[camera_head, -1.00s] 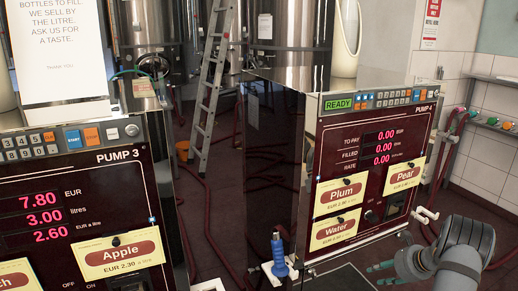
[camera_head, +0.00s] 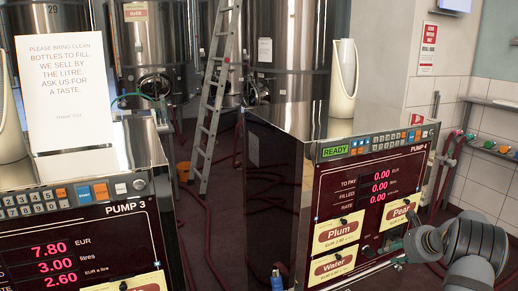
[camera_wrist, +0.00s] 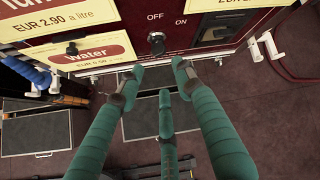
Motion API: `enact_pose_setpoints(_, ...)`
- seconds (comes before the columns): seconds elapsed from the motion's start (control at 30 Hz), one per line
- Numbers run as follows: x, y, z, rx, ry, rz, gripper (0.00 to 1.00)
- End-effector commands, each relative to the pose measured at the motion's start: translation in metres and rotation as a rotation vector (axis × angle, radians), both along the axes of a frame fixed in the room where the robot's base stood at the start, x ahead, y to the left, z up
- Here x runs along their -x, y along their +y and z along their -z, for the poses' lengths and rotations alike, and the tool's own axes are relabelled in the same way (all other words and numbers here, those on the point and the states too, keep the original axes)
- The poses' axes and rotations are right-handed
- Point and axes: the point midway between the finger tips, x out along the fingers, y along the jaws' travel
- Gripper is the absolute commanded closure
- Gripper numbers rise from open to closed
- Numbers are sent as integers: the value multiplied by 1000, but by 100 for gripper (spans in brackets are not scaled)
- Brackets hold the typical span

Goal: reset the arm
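My gripper (camera_wrist: 155,72) has green fingers, spread apart with nothing between them, so it is open and empty. In the wrist view its fingertips are in front of the lower front of a pump, near a black OFF/ON knob (camera_wrist: 156,40). In the head view my gripper and wrist (camera_head: 415,243) are at the lower right, in front of pump 4 (camera_head: 318,205), below the Pear label (camera_head: 398,214). The fingers are small there, and contact with the pump cannot be told.
Pump 3 (camera_head: 120,226) stands at left with a paper sign (camera_head: 66,85) on top. A ladder (camera_head: 213,100) and steel tanks (camera_head: 290,60) stand behind. The Water label (camera_wrist: 92,52) and a blue nozzle handle (camera_wrist: 28,70) are left of the fingers. Dark floor is open at right.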

Motion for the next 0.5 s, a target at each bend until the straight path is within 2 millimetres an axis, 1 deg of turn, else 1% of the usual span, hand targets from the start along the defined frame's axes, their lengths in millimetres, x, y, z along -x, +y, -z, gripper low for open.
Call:
enact_pose_setpoints(0.03, 2, -5, -18, 1, 0, 8, 65)
enact_pose_setpoints(0.07, -3, -1, -3, -3, 5, 2, 65)
enact_pose_setpoints(0.1, -10, 2, 7, -3, 4, 1, 65)
enact_pose_setpoints(0.2, -23, 4, 20, -2, 3, 2, 65)
enact_pose_setpoints(0.37, -38, 9, 36, -2, 1, 2, 65)
enact_pose_setpoints(0.5, -46, 11, 43, -2, 1, 2, 65)
